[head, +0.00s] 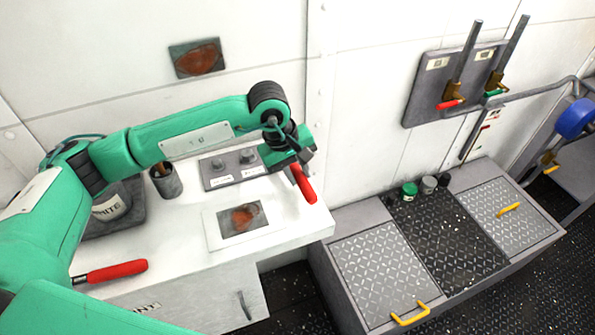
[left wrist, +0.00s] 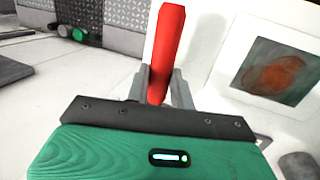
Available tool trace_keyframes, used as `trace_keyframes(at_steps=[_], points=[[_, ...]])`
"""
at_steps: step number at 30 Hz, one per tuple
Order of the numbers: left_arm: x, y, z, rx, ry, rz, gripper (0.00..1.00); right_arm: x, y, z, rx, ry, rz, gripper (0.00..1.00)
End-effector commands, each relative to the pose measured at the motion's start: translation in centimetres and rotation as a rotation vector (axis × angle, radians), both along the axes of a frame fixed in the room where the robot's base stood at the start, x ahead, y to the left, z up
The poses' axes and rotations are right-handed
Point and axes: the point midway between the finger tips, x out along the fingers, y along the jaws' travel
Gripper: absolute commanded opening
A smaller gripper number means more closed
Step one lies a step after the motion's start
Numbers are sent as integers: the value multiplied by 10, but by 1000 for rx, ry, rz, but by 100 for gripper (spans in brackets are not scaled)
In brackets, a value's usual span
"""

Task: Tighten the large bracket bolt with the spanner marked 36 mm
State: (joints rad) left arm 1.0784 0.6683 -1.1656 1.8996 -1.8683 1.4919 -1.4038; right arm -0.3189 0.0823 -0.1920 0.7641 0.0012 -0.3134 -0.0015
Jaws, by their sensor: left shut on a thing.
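My left gripper (head: 296,164) is shut on a red-handled tool (head: 304,184) above the right end of the white bench. The red handle stands between its grey fingers in the left wrist view (left wrist: 166,45); the tool's other end and any size mark are hidden. A second red-handled tool (head: 117,271) lies at the bench's front left, its metal shank running left behind my arm. A grey plate (head: 215,179) with two round bolt-like heads (head: 247,156) sits at the bench's back, left of my gripper. Its labels are too small to read. My right gripper is not in view.
A picture card (head: 213,231) lies on the bench (head: 180,290). Right of the bench is a low locker (head: 380,270) with a green-lidded jar (head: 409,190). A wall panel (head: 425,95) holds two upright levers.

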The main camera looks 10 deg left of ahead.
Motion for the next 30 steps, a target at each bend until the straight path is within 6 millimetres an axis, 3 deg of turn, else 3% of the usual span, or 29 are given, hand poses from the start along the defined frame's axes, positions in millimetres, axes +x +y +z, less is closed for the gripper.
trace_keyframes(at_steps=[30], points=[[1,0,42,-1,-2,0,0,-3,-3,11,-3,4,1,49]])
